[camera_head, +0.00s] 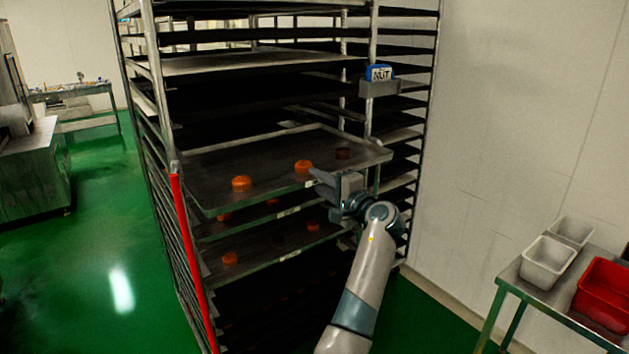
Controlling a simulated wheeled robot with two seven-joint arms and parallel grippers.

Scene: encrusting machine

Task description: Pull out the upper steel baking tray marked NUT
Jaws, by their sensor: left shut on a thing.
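The upper steel baking tray (265,153) lies roughly level in the rack, and its front edge juts out past the rack's right post. A blue sign marked NUT (379,73) sits in a grey holder on the rack's post, above the tray's right side. My left gripper (315,178) is shut on the tray's front edge, right of its middle. The fingertips are partly hidden by the gripper body. My right gripper is not in view.
A lower tray (262,243) with orange pieces sits beneath it. The tall rack (153,70) has many dark shelves and a red strip (190,255) on its front left post. White tubs (548,262) and a red tub (605,292) stand on a table at right. Green floor at left is clear.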

